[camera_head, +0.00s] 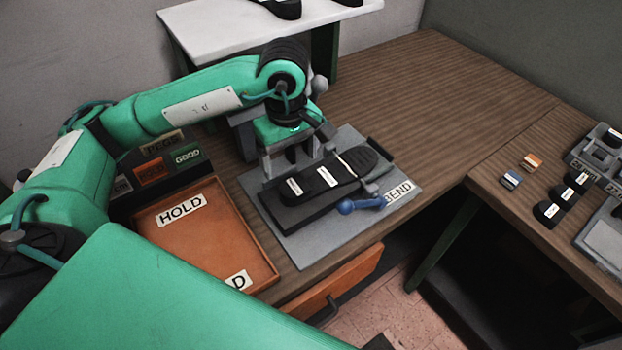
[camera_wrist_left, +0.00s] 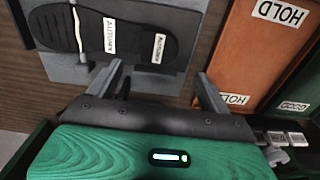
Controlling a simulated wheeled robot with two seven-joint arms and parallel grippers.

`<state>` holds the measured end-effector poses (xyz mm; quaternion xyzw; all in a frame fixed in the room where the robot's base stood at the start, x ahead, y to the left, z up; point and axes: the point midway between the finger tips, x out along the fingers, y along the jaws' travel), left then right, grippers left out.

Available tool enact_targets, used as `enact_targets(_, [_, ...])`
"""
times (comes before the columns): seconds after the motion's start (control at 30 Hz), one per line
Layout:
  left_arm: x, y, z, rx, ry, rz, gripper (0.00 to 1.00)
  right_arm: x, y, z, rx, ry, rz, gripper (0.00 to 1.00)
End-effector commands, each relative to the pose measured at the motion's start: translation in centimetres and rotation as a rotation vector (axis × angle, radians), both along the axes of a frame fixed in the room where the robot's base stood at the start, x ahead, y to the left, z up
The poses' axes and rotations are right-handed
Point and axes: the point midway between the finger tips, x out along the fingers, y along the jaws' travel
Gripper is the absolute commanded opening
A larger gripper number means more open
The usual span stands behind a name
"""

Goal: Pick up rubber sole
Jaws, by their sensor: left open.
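The black rubber sole (camera_head: 356,163) lies on a black block on the grey plate marked BEND (camera_head: 300,246). It carries white labels, and its ridged end points right in the head view. It also shows at the upper left of the wrist view (camera_wrist_left: 135,38). My left gripper (camera_head: 292,160) is open and empty behind the block's left part, fingers down. In the wrist view its fingers (camera_wrist_left: 158,80) are spread apart and both are clear of the sole. My right gripper is not in view.
A blue-knobbed lever (camera_head: 347,207) stands at the plate's front. The orange HOLD tray (camera_head: 225,222) is left of it, with labelled boxes (camera_head: 150,168) behind. A white shelf (camera_head: 230,27) stands at the back. Small labelled parts (camera_head: 546,212) lie right. The brown tabletop (camera_head: 430,100) is mostly clear.

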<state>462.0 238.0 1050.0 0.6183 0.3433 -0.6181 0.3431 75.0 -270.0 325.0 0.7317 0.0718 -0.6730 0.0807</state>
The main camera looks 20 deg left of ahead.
Motion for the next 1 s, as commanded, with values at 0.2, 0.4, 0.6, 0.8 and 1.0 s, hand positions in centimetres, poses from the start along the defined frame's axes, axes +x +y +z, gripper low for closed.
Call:
enact_targets(0.2, [0.0,0.0,-2.7,0.001,0.001,0.0,0.82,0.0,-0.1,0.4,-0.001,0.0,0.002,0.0])
enact_targets(0.4, [-0.1,-0.1,-3.8,0.001,0.003,0.0,0.82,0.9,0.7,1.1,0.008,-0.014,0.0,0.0])
enact_targets(0.6, [-0.1,-0.4,-6.5,0.0,0.004,0.0,0.82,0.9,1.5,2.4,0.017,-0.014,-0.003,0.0])
enact_targets(0.8, [0.0,-0.4,-8.2,0.0,0.0,0.001,0.82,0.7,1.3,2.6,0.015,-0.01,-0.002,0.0])
enact_targets(1.0, [0.0,-0.4,-8.3,-0.001,-0.001,0.0,0.82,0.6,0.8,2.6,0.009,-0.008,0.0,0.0])
